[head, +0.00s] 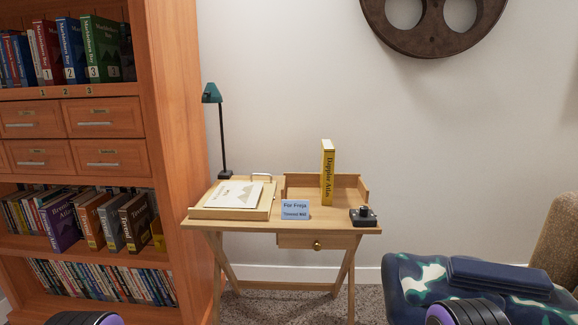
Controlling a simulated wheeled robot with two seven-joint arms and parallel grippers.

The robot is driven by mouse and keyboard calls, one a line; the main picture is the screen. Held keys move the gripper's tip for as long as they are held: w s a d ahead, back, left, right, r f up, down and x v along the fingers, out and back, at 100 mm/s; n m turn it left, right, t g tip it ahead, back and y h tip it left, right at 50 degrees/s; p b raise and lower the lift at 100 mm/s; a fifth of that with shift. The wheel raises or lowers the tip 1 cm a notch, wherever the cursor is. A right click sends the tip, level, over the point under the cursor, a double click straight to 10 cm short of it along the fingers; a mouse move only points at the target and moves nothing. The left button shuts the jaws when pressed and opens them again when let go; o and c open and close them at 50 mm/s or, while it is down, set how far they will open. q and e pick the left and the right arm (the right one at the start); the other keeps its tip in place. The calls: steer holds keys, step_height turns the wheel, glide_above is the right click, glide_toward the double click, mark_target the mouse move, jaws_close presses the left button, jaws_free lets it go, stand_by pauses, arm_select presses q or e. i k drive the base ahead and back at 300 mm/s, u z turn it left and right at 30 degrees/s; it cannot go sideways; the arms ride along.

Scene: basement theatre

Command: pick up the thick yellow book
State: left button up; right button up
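The thick yellow book (328,175) stands upright at the back of a small wooden desk (245,225), in or at an open low wooden tray (300,188). Its spine faces me and reads "Doppler Atlas". Purple-ringed dark parts of my arms show at the bottom left and bottom right edges of the head view. My grippers and their fingertips are not visible. Nothing is seen touching the book.
A blue card (295,210), a black device (363,216), a tray with papers (238,198) and a green lamp (212,94) are around the book. A tall bookcase (175,110) stands left; a patterned blue seat (420,285) stands front right.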

mark_target(328, 150)
steer(key=z, duration=0.2)
steer(key=i, duration=0.75)
steer(key=z, duration=0.55)
